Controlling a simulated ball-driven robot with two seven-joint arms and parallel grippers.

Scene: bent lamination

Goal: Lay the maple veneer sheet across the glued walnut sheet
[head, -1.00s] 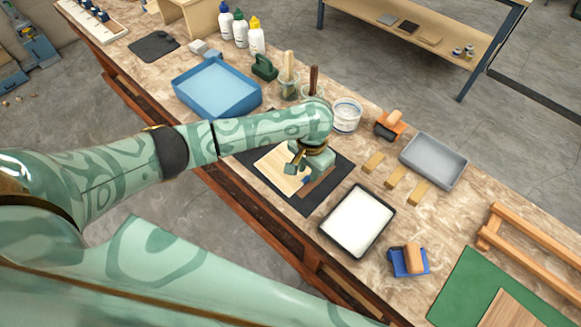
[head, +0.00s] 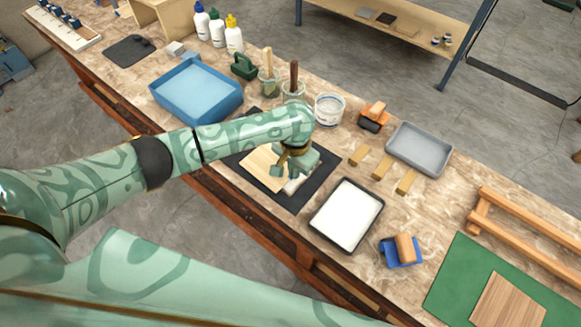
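A pale wood sheet (head: 261,168), which looks like the maple veneer, lies on the black mat (head: 292,203) at the middle of the bench. My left gripper (head: 285,172) is low over the sheet's right part, its fingers pointing down. Whether it touches the sheet or is open or shut is hidden by the hand and too small to tell. A small whitish patch (head: 297,186) shows just below the hand; I cannot tell if it is glue on the walnut. No dark walnut surface shows clearly on the mat. My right gripper is out of view.
A tray of white liquid (head: 346,216) stands right of the mat, with wooden blocks (head: 382,167) and a grey tray (head: 419,150) beyond. A blue tray (head: 197,91) and jars (head: 292,90) stand behind. A brown wood sheet (head: 507,302) lies on a green mat (head: 455,280).

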